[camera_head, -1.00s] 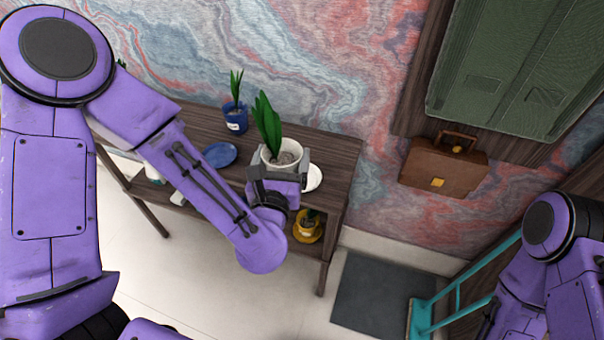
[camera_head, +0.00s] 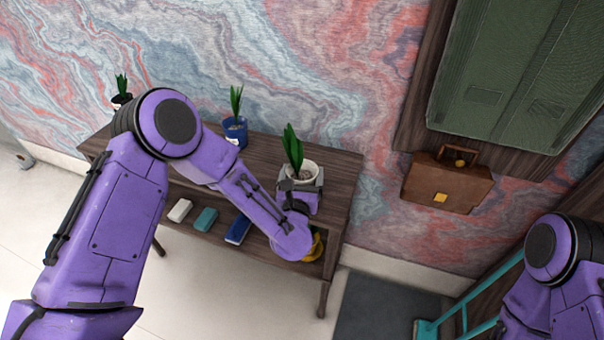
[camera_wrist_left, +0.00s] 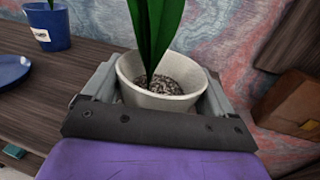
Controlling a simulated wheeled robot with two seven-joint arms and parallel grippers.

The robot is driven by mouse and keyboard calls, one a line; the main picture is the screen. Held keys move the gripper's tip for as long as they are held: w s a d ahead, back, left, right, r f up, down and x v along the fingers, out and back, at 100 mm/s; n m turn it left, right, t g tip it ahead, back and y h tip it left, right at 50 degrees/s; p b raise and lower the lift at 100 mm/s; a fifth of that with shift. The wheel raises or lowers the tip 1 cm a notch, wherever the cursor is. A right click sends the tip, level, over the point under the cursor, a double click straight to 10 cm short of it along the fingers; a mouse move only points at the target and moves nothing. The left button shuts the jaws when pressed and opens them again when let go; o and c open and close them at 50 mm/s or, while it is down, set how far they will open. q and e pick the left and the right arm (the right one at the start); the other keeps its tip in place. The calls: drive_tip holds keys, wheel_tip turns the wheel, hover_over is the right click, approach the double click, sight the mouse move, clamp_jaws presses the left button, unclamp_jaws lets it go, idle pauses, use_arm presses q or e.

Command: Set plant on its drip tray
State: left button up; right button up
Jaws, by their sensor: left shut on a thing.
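A white pot (camera_head: 306,170) with a green leafy plant (camera_head: 293,147) stands upright at the right part of the wooden desk top (camera_head: 338,190). My left gripper (camera_head: 300,187) is shut around the pot from the front, with a finger on either side. The pot (camera_wrist_left: 160,98) and dark soil also show in the left wrist view. The white saucer is hidden in both current views, so I cannot tell whether the pot rests on it. A blue saucer (camera_wrist_left: 12,69) lies to the left in the wrist view. My right gripper is out of view.
A blue pot (camera_head: 236,132) stands left of the white one, and a dark potted plant (camera_head: 121,99) stands farther left. The lower shelf holds several book-like items and a yellow pot (camera_head: 315,247). A brown briefcase (camera_head: 447,183) and teal frame (camera_head: 480,312) are at right.

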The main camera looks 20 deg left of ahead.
use_arm(q)
drive_tip(key=shift+f+b, duration=0.15)
drive_tip(key=shift+b, duration=0.15)
drive_tip(key=o, duration=1.3)
drive_tip(key=shift+r+p, duration=0.35)
drive_tip(key=shift+p, duration=0.05)
drive_tip(key=s+d+b, duration=0.2)
drive_tip(key=s+b, duration=0.1)
drive_tip(key=s, duration=0.9)
drive_tip(key=s+a+f+m+g+h, duration=0.1)
drive_tip(key=s+a+f+m+g, duration=0.2)
drive_tip(key=f+m, duration=0.5)
drive_tip(key=s+a+f+m+g, duration=0.2)
drive_tip(key=s+f+m+g, duration=0.1)
drive_tip(key=f+m, duration=0.4)
drive_tip(key=s+a+f+m+g, duration=0.3)
drive_tip(key=s+f+m, duration=0.1)
drive_tip(key=s+m, duration=0.1)
drive_tip(key=s+a+f+m+g, duration=0.2)
drive_tip(key=s+a+f+m, duration=0.2)
drive_tip(key=s, duration=0.3)
drive_tip(key=s+a+f+m+g+y, duration=0.1)
drive_tip(key=s+a+f+m+g, duration=0.2)
drive_tip(key=s+m, duration=0.4)
drive_tip(key=shift+a+f+g, duration=0.15)
drive_tip(key=shift+f+g, duration=0.15)
drive_tip(key=shift+f, duration=0.35)
